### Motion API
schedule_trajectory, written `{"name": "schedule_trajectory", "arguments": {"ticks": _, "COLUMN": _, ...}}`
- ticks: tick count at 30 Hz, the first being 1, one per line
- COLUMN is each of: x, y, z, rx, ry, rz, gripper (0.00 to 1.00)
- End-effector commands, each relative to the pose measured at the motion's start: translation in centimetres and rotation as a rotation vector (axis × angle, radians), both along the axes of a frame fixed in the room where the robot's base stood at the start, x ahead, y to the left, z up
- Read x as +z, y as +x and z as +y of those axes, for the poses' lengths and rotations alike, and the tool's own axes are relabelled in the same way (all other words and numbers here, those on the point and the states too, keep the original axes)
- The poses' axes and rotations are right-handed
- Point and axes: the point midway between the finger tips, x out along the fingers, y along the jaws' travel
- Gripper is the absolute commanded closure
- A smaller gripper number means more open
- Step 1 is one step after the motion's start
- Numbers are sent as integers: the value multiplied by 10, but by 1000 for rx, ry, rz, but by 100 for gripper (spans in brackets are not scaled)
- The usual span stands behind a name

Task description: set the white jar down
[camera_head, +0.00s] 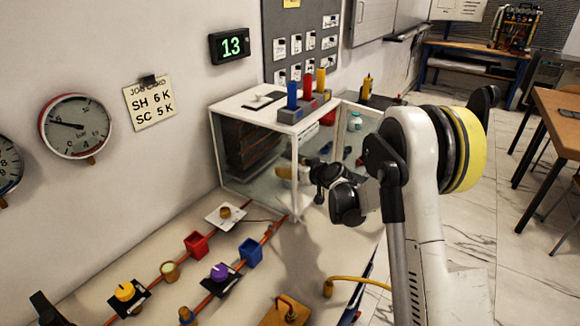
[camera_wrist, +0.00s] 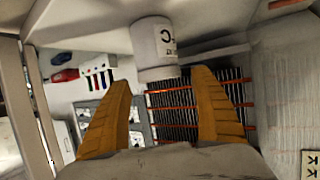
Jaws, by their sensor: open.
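The white jar (camera_wrist: 154,48) shows at the top middle of the wrist view, with dark lettering on its side. Its one end lies against a pale surface, and its other end is just beyond my fingertips. My gripper (camera_wrist: 161,80) is open, its two tan fingers spread on either side of a gap with nothing clasped in it. In the head view my gripper (camera_head: 284,173) is by the glass-sided cabinet (camera_head: 225,107). I cannot make out the white jar in the head view.
A dark ribbed rack with orange bars (camera_wrist: 190,108) lies beyond the fingers. Red, yellow and blue cylinders (camera_head: 307,88) stand on the cabinet top. Floor at the right is partly clear.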

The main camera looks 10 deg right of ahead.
Motion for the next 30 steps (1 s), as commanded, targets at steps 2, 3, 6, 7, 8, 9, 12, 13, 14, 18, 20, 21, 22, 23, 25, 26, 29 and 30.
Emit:
{"name": "schedule_trajectory", "arguments": {"ticks": 2, "x": 11, "y": -17, "z": -6, "rx": -2, "ry": 1, "rz": 0, "gripper": 26}}
{"name": "schedule_trajectory", "arguments": {"ticks": 3, "x": 15, "y": -25, "z": -9, "rx": -2, "ry": 0, "rz": 0, "gripper": 26}}
{"name": "schedule_trajectory", "arguments": {"ticks": 6, "x": 24, "y": -45, "z": -17, "rx": -3, "ry": 1, "rz": 0, "gripper": 26}}
{"name": "schedule_trajectory", "arguments": {"ticks": 7, "x": 26, "y": -51, "z": -18, "rx": -2, "ry": 1, "rz": 0, "gripper": 26}}
{"name": "schedule_trajectory", "arguments": {"ticks": 8, "x": 28, "y": -56, "z": -20, "rx": -1, "ry": 1, "rz": 0, "gripper": 26}}
{"name": "schedule_trajectory", "arguments": {"ticks": 9, "x": 31, "y": -63, "z": -22, "rx": -1, "ry": 0, "rz": 0, "gripper": 26}}
{"name": "schedule_trajectory", "arguments": {"ticks": 12, "x": 36, "y": -76, "z": -27, "rx": -3, "ry": 1, "rz": 0, "gripper": 26}}
{"name": "schedule_trajectory", "arguments": {"ticks": 13, "x": 37, "y": -79, "z": -28, "rx": -2, "ry": 1, "rz": 0, "gripper": 26}}
{"name": "schedule_trajectory", "arguments": {"ticks": 14, "x": 38, "y": -82, "z": -29, "rx": -1, "ry": 1, "rz": 0, "gripper": 26}}
{"name": "schedule_trajectory", "arguments": {"ticks": 18, "x": 39, "y": -88, "z": -31, "rx": 0, "ry": 0, "rz": 0, "gripper": 26}}
{"name": "schedule_trajectory", "arguments": {"ticks": 20, "x": 39, "y": -89, "z": -31, "rx": 0, "ry": 0, "rz": 0, "gripper": 26}}
{"name": "schedule_trajectory", "arguments": {"ticks": 21, "x": 39, "y": -89, "z": -31, "rx": 0, "ry": 0, "rz": 0, "gripper": 26}}
{"name": "schedule_trajectory", "arguments": {"ticks": 22, "x": 39, "y": -89, "z": -31, "rx": 0, "ry": 0, "rz": 0, "gripper": 26}}
{"name": "schedule_trajectory", "arguments": {"ticks": 23, "x": 39, "y": -88, "z": -31, "rx": 0, "ry": 0, "rz": 0, "gripper": 26}}
{"name": "schedule_trajectory", "arguments": {"ticks": 25, "x": 39, "y": -88, "z": -31, "rx": 0, "ry": 0, "rz": 0, "gripper": 26}}
{"name": "schedule_trajectory", "arguments": {"ticks": 26, "x": 39, "y": -88, "z": -31, "rx": 0, "ry": 0, "rz": 0, "gripper": 26}}
{"name": "schedule_trajectory", "arguments": {"ticks": 29, "x": 40, "y": -89, "z": -30, "rx": 0, "ry": 0, "rz": 1, "gripper": 26}}
{"name": "schedule_trajectory", "arguments": {"ticks": 30, "x": 40, "y": -89, "z": -30, "rx": 1, "ry": 1, "rz": 2, "gripper": 26}}
